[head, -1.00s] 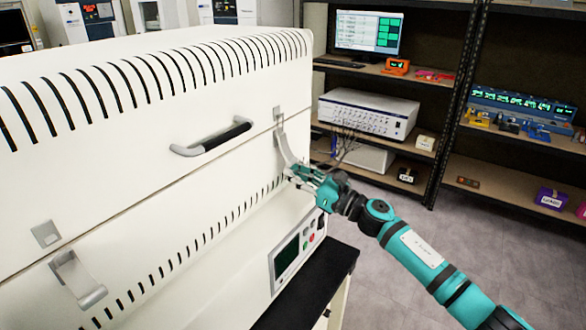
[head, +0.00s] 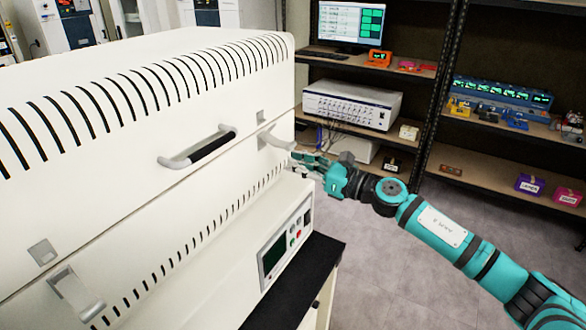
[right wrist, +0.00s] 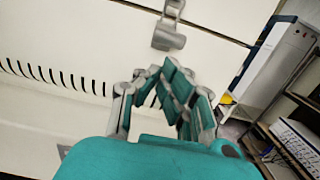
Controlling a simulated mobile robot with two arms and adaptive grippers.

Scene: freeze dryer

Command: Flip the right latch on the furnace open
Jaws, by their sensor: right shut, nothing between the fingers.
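The white furnace (head: 120,165) fills the left of the head view. Its right latch (head: 276,139) is a grey lever sticking out from the front, below a small grey catch plate (head: 261,117). My right gripper (head: 298,162) is shut and empty, just below the lever's outer end; I cannot tell whether they touch. In the right wrist view the latch (right wrist: 168,38) is beyond the fingertips (right wrist: 174,75), with a gap showing in the picture. The left latch (head: 75,294) hangs outward below its own plate (head: 42,252). My left gripper is out of view.
A dark-gripped handle (head: 210,146) juts from the furnace front left of the right latch. A control panel (head: 285,245) and a black ledge (head: 300,280) lie below. Shelves (head: 440,165) with instruments stand behind, with open floor between.

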